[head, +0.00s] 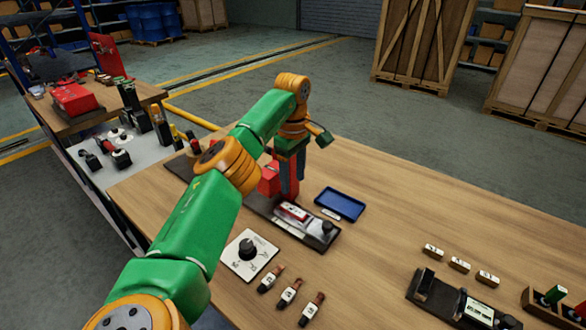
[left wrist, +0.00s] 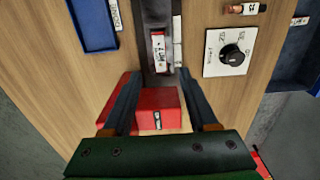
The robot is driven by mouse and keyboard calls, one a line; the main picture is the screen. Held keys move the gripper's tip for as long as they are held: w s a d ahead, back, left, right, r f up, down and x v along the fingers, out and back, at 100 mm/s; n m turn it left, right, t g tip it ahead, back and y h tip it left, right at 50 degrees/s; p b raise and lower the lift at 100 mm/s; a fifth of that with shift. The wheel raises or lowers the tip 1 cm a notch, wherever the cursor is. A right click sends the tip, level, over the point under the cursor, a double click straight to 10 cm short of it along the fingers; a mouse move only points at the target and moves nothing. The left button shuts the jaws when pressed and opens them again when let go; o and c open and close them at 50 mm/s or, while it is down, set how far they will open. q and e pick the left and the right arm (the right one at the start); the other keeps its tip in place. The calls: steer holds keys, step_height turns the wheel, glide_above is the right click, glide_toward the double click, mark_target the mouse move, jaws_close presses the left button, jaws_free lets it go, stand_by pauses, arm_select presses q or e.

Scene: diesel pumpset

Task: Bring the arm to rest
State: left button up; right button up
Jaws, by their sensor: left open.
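My left arm, green with orange joints, reaches over the wooden table (head: 400,215) in the head view. My left gripper (head: 291,188) points down near a red box (head: 269,180). In the left wrist view its two dark fingers (left wrist: 158,78) are spread apart, with the red box (left wrist: 155,102) showing between and beyond them. Nothing is seen held. Whether the fingers touch the box I cannot tell. My right gripper is in neither view.
Close by are a dark tray (head: 318,238) with a red-and-white item, a blue tray (head: 340,204) and a white dial plate (head: 249,254). Several labelled pieces (head: 289,292) lie in front. A side bench (head: 75,115) stands at left. The table's right middle is clear.

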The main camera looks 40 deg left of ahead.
arm_select(q)
step_height(320, 180, up, 3)
steer(key=shift+f+p, duration=0.15)
steer(key=shift+p, duration=0.15)
